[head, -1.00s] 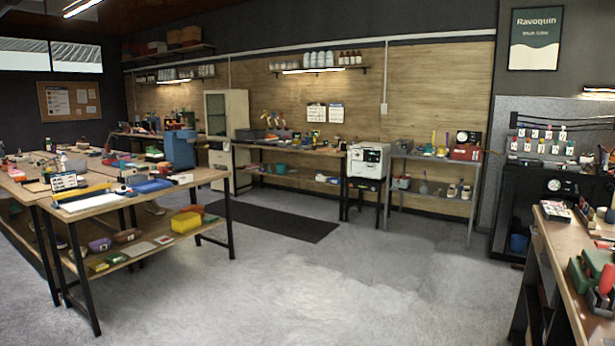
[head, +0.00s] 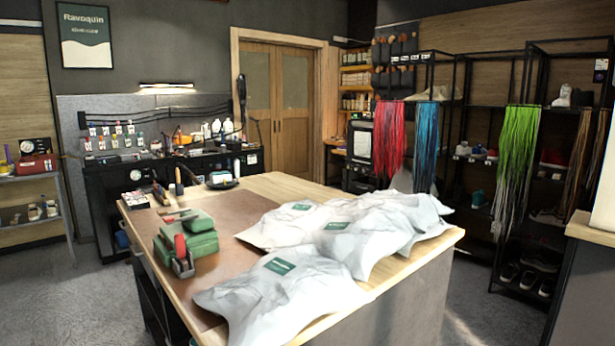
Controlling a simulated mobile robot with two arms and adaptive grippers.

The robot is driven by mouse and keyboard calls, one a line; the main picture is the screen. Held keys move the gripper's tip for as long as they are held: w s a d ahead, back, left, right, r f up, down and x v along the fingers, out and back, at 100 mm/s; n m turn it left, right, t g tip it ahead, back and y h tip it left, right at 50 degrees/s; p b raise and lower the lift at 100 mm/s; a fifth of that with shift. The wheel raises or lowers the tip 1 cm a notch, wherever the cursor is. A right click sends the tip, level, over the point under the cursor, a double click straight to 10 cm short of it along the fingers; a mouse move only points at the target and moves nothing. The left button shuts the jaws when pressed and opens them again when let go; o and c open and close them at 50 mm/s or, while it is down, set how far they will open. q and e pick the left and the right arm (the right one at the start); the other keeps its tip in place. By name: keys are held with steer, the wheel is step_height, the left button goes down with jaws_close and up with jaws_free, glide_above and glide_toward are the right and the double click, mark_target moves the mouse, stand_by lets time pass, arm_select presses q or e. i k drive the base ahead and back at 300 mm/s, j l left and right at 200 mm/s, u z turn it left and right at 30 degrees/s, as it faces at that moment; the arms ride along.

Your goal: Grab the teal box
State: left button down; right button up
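A muted green, teal-like box (head: 201,224) sits on the brown mat at the left part of the near worktable. Its lower parts may be a second green piece; I cannot tell for sure. A red and grey tape dispenser (head: 182,256) stands in front of it and hides some of it. A small teal item (head: 478,197) shows on the right shelf rack, too small to identify. Neither of my grippers shows in the head view.
White bags with green labels (head: 290,290) cover the worktable's right side. Small tools and a dark tray (head: 222,180) lie at its far end. Colored laces (head: 515,160) hang from the right rack. Grey floor (head: 95,290) is free left of the table.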

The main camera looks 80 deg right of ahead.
mark_target(217, 178)
steer(key=z, duration=2.1)
steer(key=u, duration=0.15)
